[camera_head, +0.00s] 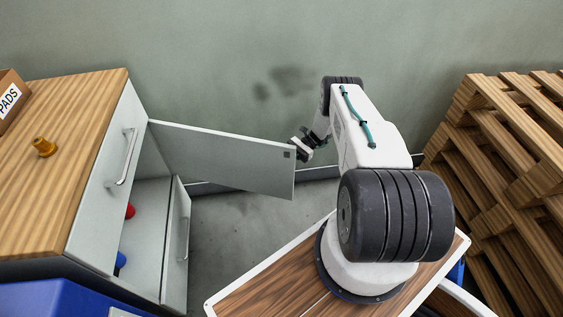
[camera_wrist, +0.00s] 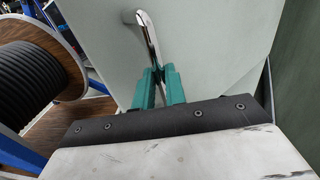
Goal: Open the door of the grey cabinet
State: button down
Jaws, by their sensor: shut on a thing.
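The grey cabinet (camera_head: 88,222) stands at the left with a wooden top. Its door (camera_head: 222,162) is swung out wide from the front, and part of the inside shows. My gripper (camera_head: 304,147) is at the door's free end, on the far side from the hinge. In the wrist view the teal fingers (camera_wrist: 160,88) are closed around the lower part of the door's shiny metal handle (camera_wrist: 147,32). The door panel (camera_wrist: 215,50) fills much of that view. In the head view the handle on this door is hidden.
A closed front with a handle (camera_head: 123,158) is beside the opening. A lower front (camera_head: 178,250) stands out from the cabinet. Red (camera_head: 130,211) and blue (camera_head: 121,260) items show inside. A brass fitting (camera_head: 44,147) and a box (camera_head: 10,98) sit on top. Pallets (camera_head: 510,150) stand right.

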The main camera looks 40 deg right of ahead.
jog(key=shift+s+a, duration=0.25)
jog(key=c, duration=1.6)
grip_release()
jog(key=shift+w+a, duration=0.1)
jog(key=shift+a, duration=0.05)
jog(key=shift+o, duration=0.2)
jog(key=shift+w+a+g, duration=0.1)
jog(key=shift+a+g, duration=0.1)
jog(key=shift+g, duration=0.1)
jog(key=d, duration=0.7)
jog(key=shift+w+d, duration=0.35)
jog(key=shift+w, duration=0.05)
